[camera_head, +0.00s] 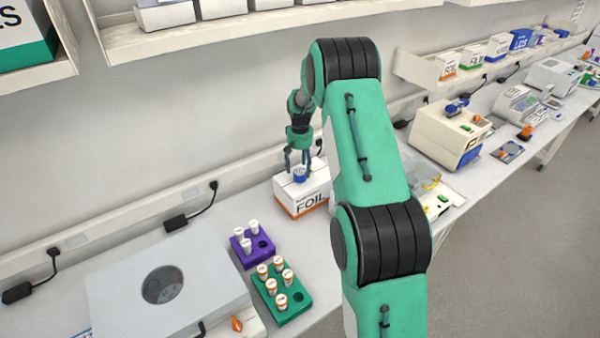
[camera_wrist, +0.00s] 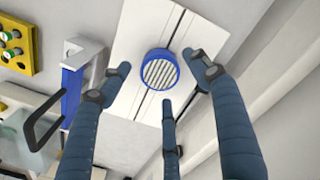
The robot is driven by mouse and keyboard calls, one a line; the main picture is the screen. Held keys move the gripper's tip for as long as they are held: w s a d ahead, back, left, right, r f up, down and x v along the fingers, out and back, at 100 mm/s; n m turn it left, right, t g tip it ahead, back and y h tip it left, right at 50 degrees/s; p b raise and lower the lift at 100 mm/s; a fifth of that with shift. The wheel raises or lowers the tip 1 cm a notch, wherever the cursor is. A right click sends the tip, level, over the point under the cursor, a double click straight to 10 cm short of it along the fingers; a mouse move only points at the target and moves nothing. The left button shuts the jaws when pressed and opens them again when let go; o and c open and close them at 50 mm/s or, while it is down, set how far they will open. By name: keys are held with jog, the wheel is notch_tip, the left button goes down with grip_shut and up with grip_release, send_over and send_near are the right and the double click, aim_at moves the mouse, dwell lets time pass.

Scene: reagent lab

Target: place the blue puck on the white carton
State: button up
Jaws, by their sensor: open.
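The white carton (camera_head: 312,199), marked FOIL with an orange band at its base, stands on the bench near the wall. Its white top also shows in the wrist view (camera_wrist: 125,118). The blue puck (camera_head: 299,174) rests on the carton's top; in the wrist view the puck (camera_wrist: 160,69) shows a ribbed pale face inside a blue rim. My gripper (camera_head: 299,160) is just above the carton, pointing down. In the wrist view its dark blue fingers (camera_wrist: 160,82) are spread around the puck, with gaps between them and it.
A purple rack (camera_head: 240,259) and a green rack (camera_head: 272,312) with capped vials stand in front. A grey lidded machine (camera_head: 125,290) is at left. Shelves (camera_head: 250,28) hang above. Instruments (camera_head: 450,135) line the bench at right.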

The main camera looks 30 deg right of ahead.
aim_at(300, 171)
notch_tip(300, 171, up, 9)
jog(key=shift+b, duration=0.3)
dwell(0.6)
jog(key=s+a+r+n+t, duration=0.1)
jog(key=s+a+r, duration=0.75)
jog(key=r, duration=0.25)
jog(key=s+a+r+n+t, duration=0.1)
jog(key=s+a+r+t, duration=0.1)
jog(key=s+a+r, duration=0.7)
jog(key=s+a+r+t, duration=0.1)
jog(key=s+a, duration=0.4)
jog(key=s, duration=0.4)
jog(key=s+a+r+n, duration=0.1)
jog(key=s+a+r, duration=0.1)
jog(key=s+a, duration=0.3)
jog(key=s+a+r+n+t, duration=0.1)
jog(key=s+a, duration=0.4)
jog(key=s, duration=0.8)
jog(key=shift+s+r+t, duration=0.3)
jog(key=shift+s+r, duration=0.05)
jog(key=shift+r, duration=0.05)
jog(key=shift+f, duration=0.15)
